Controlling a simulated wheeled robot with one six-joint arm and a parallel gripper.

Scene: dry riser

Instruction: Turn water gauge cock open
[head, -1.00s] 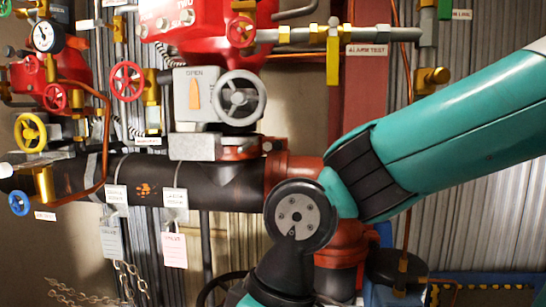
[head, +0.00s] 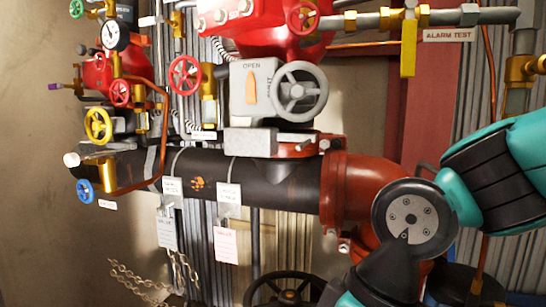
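A round white-faced gauge (head: 116,36) stands at the upper left of the head view, above red fittings. I cannot tell which fitting is the water gauge cock, as no readable label names it. Near the gauge are a small purple-tipped handle (head: 62,87), a green handwheel (head: 77,8), a red handwheel (head: 119,93), a yellow handwheel (head: 98,126) and a blue handwheel (head: 85,191). My gripper is not in view. My teal and black arm links cross the lower right, well apart from the gauge in the picture.
A black pipe (head: 285,190) runs across the middle to a red elbow (head: 345,190). A grey valve with a handwheel (head: 300,92) and a yellow lever (head: 408,48) by the ALARM TEST label lie right of the gauge. Chains (head: 140,283) hang low left. Bare wall shows at far left.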

